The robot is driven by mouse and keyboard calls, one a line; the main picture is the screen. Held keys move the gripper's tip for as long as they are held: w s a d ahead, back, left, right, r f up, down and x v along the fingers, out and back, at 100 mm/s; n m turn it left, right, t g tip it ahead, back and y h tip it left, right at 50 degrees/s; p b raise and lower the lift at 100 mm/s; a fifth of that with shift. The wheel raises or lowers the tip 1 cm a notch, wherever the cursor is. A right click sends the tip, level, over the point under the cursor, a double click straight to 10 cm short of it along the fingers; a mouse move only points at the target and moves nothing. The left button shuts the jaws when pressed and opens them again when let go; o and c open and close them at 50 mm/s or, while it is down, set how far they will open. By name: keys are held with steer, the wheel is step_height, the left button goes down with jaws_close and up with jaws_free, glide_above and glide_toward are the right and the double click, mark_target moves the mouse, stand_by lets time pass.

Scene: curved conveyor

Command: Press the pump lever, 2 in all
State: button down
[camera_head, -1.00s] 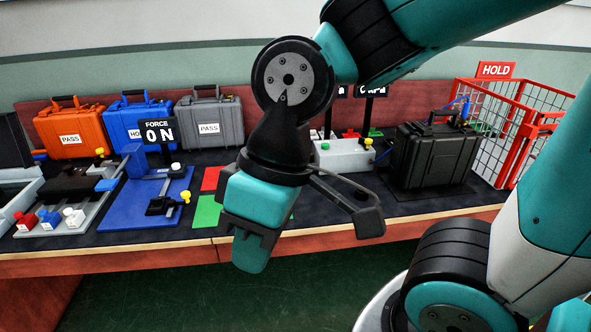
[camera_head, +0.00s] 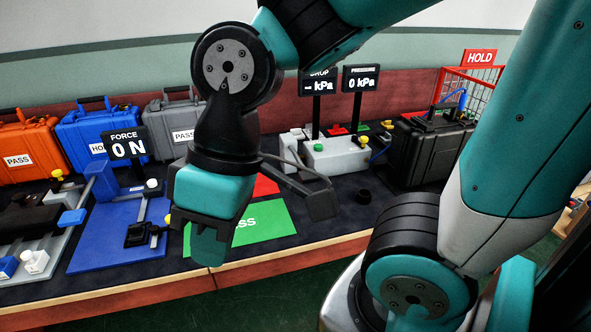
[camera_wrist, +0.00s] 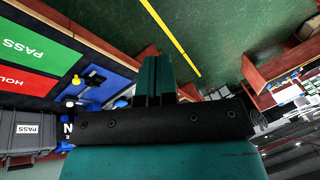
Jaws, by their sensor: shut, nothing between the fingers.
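A light grey box (camera_head: 342,156) stands at the back centre of the bench, with a green button (camera_head: 318,147) and a yellow knob (camera_head: 362,140) on it. No part is clearly recognisable as the pump lever. Behind the box, one display shows pressure 0 kPa (camera_head: 361,79) and another shows a drop dash (camera_head: 318,84). My gripper (camera_head: 208,252) is shut and empty, pointing down at the bench's front edge, left of the box and apart from it. Its closed fingers show in the wrist view (camera_wrist: 155,82).
A blue force rig (camera_head: 118,235) reading 0 N stands left of my gripper. A green PASS pad (camera_head: 268,224) lies behind it to the right. A black case (camera_head: 432,155) stands right of the grey box. Orange, blue and grey cases line the back left.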

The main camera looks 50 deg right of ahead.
steer(key=w+d+m+t+y+p, duration=0.15)
steer(key=w+d+m, duration=0.35)
steer(key=w, duration=0.7)
steer(key=m+t+h+p, duration=0.45)
steer(key=m+t, duration=0.35)
steer(key=m, duration=0.2)
glide_above(311, 174)
step_height(311, 174, down, 10)
steer(key=shift+h+b, duration=0.3)
steer(key=shift+b, duration=0.1)
steer(key=shift+f, duration=0.1)
step_height(311, 174, down, 9)
steer(key=b, duration=0.6)
steer(key=shift+b, duration=0.3)
